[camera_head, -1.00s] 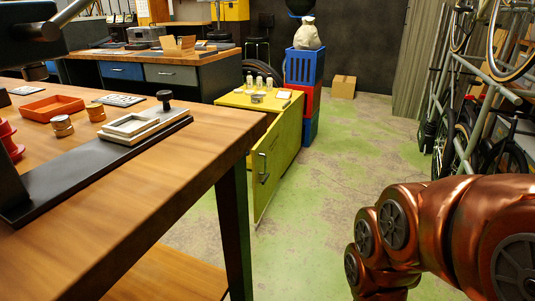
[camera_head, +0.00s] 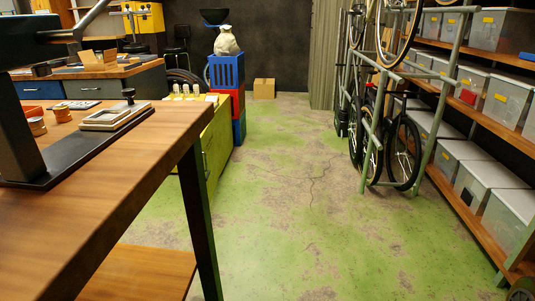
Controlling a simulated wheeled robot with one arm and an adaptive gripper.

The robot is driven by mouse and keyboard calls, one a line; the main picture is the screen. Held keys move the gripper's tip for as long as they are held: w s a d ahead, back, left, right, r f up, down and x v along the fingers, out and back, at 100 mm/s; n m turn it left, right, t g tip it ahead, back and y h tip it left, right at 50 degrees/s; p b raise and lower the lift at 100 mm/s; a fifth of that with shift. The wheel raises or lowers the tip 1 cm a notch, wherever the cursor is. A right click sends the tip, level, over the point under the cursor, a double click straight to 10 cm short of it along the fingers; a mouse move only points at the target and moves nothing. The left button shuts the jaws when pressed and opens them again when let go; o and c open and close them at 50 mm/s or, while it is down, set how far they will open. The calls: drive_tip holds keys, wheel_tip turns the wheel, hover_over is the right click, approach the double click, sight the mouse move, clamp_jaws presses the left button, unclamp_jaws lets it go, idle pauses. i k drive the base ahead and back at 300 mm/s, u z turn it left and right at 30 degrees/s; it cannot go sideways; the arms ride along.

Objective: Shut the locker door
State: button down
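A low yellow-green locker (camera_head: 217,138) stands on the floor behind the near workbench, left of the middle. Its yellow-green side shows above and past the bench corner. The bench hides its lower left part, and I cannot tell from this angle how far its door stands open. Small bottles stand on its top. My gripper is out of the picture; only a small dark piece, perhaps of my arm, shows at the bottom right corner.
The near wooden workbench (camera_head: 120,170) fills the left, its dark leg in front of the locker. Stacked crates (camera_head: 227,72) stand behind the locker. Bikes on a rack (camera_head: 372,125) and shelves of bins (camera_head: 490,110) line the right. The green floor (camera_head: 290,220) between is clear.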

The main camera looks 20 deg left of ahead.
sight(208, 138)
drive_tip(key=u, duration=0.1)
drive_tip(key=i, duration=1.95)
drive_tip(key=u, duration=1.65)
drive_tip(key=i, duration=0.85)
drive_tip(key=u, duration=1.3)
drive_tip(key=i, duration=0.2)
drive_tip(key=u, duration=0.1)
